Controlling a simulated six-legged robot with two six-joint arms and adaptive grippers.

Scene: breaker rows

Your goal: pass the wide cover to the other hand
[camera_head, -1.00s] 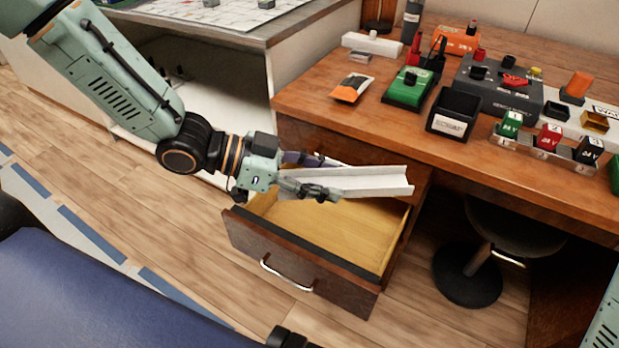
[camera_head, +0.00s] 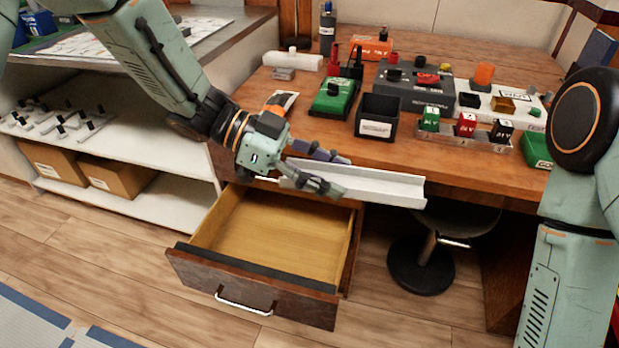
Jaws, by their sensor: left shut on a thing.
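The wide cover (camera_head: 385,188) is a long white channel-shaped piece. It is held level in the air in front of the desk edge, above and to the right of the open drawer. My left gripper (camera_head: 325,172) is shut on its left end, with one finger on each side. The rest of the cover sticks out to the right and is free. My right arm shows at the right edge of the view, but its gripper is out of the picture.
The wooden desk (camera_head: 290,127) holds a black bin (camera_head: 378,116), a green device (camera_head: 332,99), a grey box (camera_head: 415,92) and small coloured blocks. The open drawer (camera_head: 275,232) is empty. A stool (camera_head: 422,262) stands under the desk. White shelves (camera_head: 160,200) stand at left.

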